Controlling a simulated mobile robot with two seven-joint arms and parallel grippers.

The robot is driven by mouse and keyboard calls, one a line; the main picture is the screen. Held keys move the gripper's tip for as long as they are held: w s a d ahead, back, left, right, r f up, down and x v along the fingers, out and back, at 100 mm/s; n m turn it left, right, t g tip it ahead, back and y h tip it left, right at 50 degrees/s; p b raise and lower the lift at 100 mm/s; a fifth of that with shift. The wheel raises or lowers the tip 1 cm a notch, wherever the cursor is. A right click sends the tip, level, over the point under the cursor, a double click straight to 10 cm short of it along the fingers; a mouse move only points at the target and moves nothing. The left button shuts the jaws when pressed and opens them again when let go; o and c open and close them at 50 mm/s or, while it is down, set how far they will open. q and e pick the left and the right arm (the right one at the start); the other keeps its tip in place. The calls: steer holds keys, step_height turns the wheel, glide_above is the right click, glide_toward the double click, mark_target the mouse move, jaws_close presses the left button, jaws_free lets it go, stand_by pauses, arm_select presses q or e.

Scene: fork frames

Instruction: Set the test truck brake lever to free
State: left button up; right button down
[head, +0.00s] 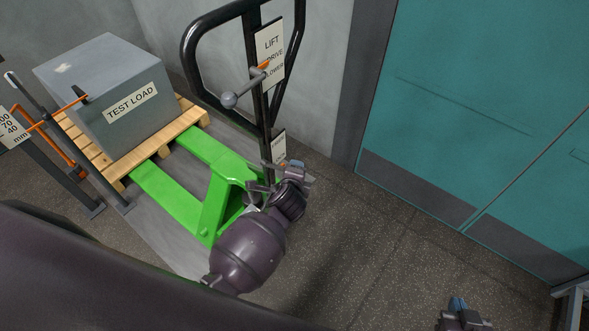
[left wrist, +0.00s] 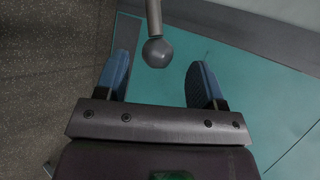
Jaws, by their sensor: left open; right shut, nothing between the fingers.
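A grey rod with a ball end (left wrist: 156,52) shows in the left wrist view, hanging down from the top edge. My left gripper (left wrist: 160,62) is open, its blue fingers on either side of the ball with gaps visible. In the head view my left gripper (head: 294,170) is beside the lower label plate (head: 279,146) on the truck's mast and hides what is there. That plate's text is too small to read, so the lever's setting cannot be told. My right gripper (head: 457,304) is shut and empty at the bottom right, partly cut off.
The green pallet truck (head: 208,196) carries a wooden pallet (head: 128,160) with a grey test load (head: 100,80). A grey ball-ended lever (head: 230,99) sits higher, by the lift/drive/lower plate (head: 272,45). Teal doors (head: 470,100) stand at right. Floor before them is clear.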

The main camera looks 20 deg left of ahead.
arm_select(q)
steer(key=v, duration=0.5)
steer(key=shift+s+r+p, duration=0.1)
steer(key=shift+p, duration=0.2)
steer(key=s+a+n+h, duration=0.1)
steer(key=s+a+n, duration=0.5)
steer(key=s+n, duration=0.2)
steer(key=s+a+f+n+h, duration=0.1)
steer(key=s+a+n, duration=0.5)
steer(key=s+n, duration=0.2)
steer(key=shift+s+a+f+n+t, duration=0.3)
steer(key=shift+s+a+n, duration=0.1)
steer(key=shift+s, duration=0.8)
